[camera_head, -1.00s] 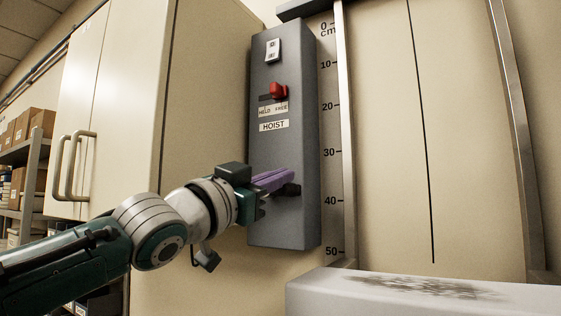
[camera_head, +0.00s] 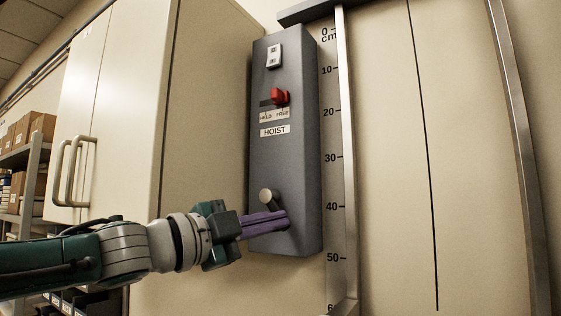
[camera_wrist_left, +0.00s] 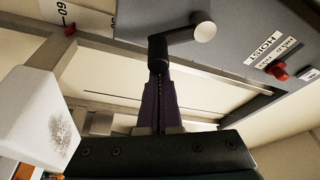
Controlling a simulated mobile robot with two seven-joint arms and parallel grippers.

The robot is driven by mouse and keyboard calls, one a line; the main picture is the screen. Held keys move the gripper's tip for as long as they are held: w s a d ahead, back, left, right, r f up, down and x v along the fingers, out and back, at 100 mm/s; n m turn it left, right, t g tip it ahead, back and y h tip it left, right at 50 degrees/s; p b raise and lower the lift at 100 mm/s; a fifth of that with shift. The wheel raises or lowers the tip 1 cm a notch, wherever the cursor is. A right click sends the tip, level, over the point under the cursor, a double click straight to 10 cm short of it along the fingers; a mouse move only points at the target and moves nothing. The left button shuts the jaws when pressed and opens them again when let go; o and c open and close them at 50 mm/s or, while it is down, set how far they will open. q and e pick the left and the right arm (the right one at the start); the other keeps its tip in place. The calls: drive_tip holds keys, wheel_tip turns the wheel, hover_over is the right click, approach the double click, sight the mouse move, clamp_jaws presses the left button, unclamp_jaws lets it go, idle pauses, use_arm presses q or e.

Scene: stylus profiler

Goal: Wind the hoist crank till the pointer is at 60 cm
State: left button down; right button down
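The grey hoist box (camera_head: 285,160) is on the wall. Its crank shows a pale round end (camera_head: 265,195) and a short dark arm slanting down to the right. My left gripper (camera_head: 283,220), with purple fingers, is shut on the crank's dark handle, mostly hidden between the fingertips. The left wrist view shows the fingers (camera_wrist_left: 158,100) close together at the dark end of the crank (camera_wrist_left: 158,48). There a small red pointer (camera_wrist_left: 70,30) is close to the 60 label (camera_wrist_left: 61,12); its exact reading is too small to tell. My right gripper is not in view.
A centimetre scale (camera_head: 331,157) runs down beside a metal rail (camera_head: 349,150). A white block (camera_wrist_left: 35,115) shows in the wrist view. A cabinet (camera_head: 120,110) stands left of the box.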

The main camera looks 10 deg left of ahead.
use_arm(q)
drive_tip(key=shift+w+a+f, duration=0.2)
drive_tip(key=shift+a+f, duration=0.4)
drive_tip(key=shift+a, duration=0.05)
drive_tip(key=shift+a+b, duration=0.1)
drive_tip(key=shift+b, duration=0.2)
